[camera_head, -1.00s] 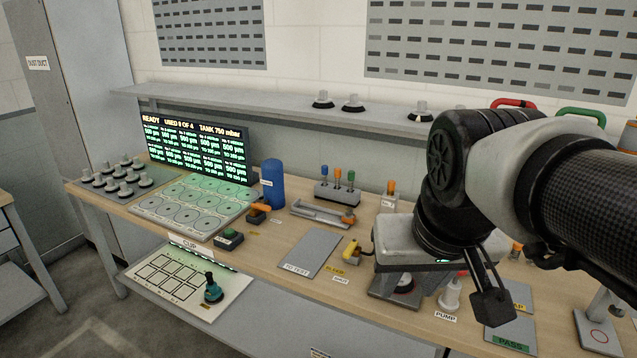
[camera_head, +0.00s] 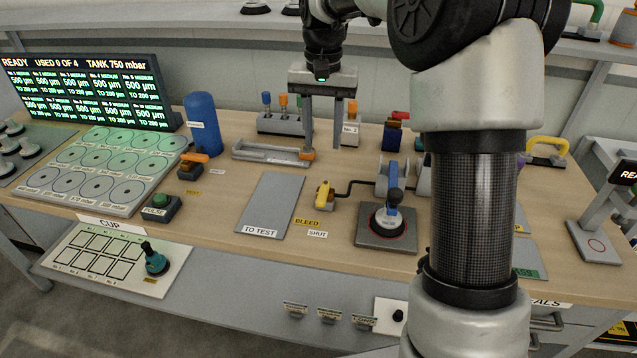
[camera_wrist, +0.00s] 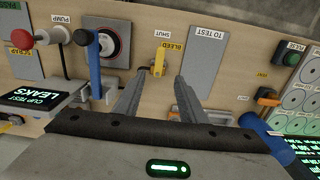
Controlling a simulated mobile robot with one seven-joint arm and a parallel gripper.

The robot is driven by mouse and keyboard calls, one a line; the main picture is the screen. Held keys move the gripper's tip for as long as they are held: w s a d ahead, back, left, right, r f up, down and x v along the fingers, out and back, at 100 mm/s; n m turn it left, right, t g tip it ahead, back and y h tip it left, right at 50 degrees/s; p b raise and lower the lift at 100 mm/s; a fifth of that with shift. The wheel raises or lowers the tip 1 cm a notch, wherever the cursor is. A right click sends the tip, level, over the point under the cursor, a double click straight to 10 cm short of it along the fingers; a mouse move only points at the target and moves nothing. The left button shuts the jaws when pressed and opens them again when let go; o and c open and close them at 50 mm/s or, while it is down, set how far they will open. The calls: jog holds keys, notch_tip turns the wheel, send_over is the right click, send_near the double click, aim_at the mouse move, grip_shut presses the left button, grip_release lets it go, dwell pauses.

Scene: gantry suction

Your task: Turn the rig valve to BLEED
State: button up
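The rig valve is a small yellow valve (camera_head: 324,194) on the bench, with a yellow BLEED label (camera_head: 307,222) and a white SHUT label (camera_head: 318,234) in front of it. A dark hose runs from it to the right. I cannot tell which label its handle points to. My gripper (camera_head: 322,152) is open and empty, fingers down, above the bench and behind the valve in the head view. In the wrist view the yellow valve (camera_wrist: 158,58) shows beyond and between the fingertips (camera_wrist: 161,78), apart from them.
A grey TO TEST plate (camera_head: 270,203) lies left of the valve. Right of it stands a suction cup (camera_head: 386,220) on a dark plate, with a blue lever (camera_head: 393,180) behind. A grey tray (camera_head: 270,152) and a blue cylinder (camera_head: 202,124) stand at the back left.

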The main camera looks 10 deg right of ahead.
aim_at(322, 195)
notch_tip(322, 195, down, 16)
jog(key=shift+r+b, duration=0.1)
jog(key=shift+b, duration=0.75)
grip_shut()
